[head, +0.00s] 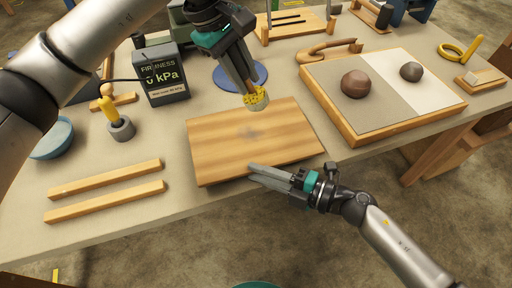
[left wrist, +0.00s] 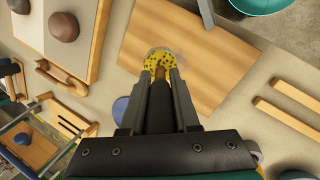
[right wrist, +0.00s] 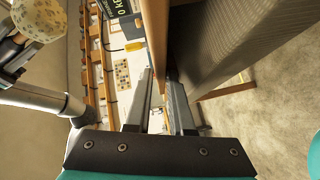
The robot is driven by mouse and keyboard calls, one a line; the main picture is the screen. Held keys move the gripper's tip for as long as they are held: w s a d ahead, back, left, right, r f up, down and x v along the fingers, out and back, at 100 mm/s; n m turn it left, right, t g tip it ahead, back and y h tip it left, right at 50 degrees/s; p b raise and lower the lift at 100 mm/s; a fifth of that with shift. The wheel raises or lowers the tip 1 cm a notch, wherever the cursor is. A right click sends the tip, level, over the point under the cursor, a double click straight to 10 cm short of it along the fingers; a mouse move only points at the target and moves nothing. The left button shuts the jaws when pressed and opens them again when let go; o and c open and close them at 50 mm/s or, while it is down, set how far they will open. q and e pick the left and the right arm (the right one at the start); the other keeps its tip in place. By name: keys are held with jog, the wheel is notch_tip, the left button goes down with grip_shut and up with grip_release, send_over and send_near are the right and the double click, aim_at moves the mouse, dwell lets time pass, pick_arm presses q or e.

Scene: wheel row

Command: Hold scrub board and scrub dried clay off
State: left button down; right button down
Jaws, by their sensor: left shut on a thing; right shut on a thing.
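The wooden scrub board (head: 225,150) lies at the table's front edge, with a faint grey smudge (head: 252,133) near its middle. My right gripper (head: 251,173) is shut on the board's front edge. In the right wrist view the board (right wrist: 156,35) shows nearly edge-on between the fingers. My left gripper (head: 252,90) is shut on a speckled yellow scrubber (head: 258,99), over the board's back edge. The scrubber also shows in the left wrist view (left wrist: 158,60), in front of the board (left wrist: 170,25). I cannot tell whether it touches the board.
Two wooden strips (head: 105,179) lie left of the board. A firmness gauge (head: 163,75), a small grey cup (head: 121,130) and a blue bowl (head: 51,140) stand behind them. A blue disc (head: 231,78) lies behind the board. A framed slab (head: 410,120) with two clay lumps stands right.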

dwell(1.0)
pick_arm(q)
jog(key=n, duration=0.1)
jog(key=w+n+y, duration=0.1)
jog(key=n, duration=0.1)
jog(key=d+f+n+t, duration=0.1)
jog(key=shift+w+f+n+y, duration=0.1)
jog(key=shift+w+n+y, duration=0.2)
jog(key=shift+n, duration=0.1)
jog(key=w+n, duration=0.1)
jog(key=n, duration=0.3)
jog(key=w+f+n+g+y, duration=0.1)
jog(key=n, duration=0.4)
jog(key=w+f+n+y, duration=0.1)
jog(key=n, duration=0.4)
jog(key=shift+w+d+f+g, duration=0.15)
jog(key=shift+d+g, duration=0.1)
jog(key=shift+g, duration=0.15)
jog(key=s+d+f, duration=0.2)
jog(key=s+f, duration=0.2)
jog(key=s, duration=0.3)
jog(key=shift+s, duration=0.25)
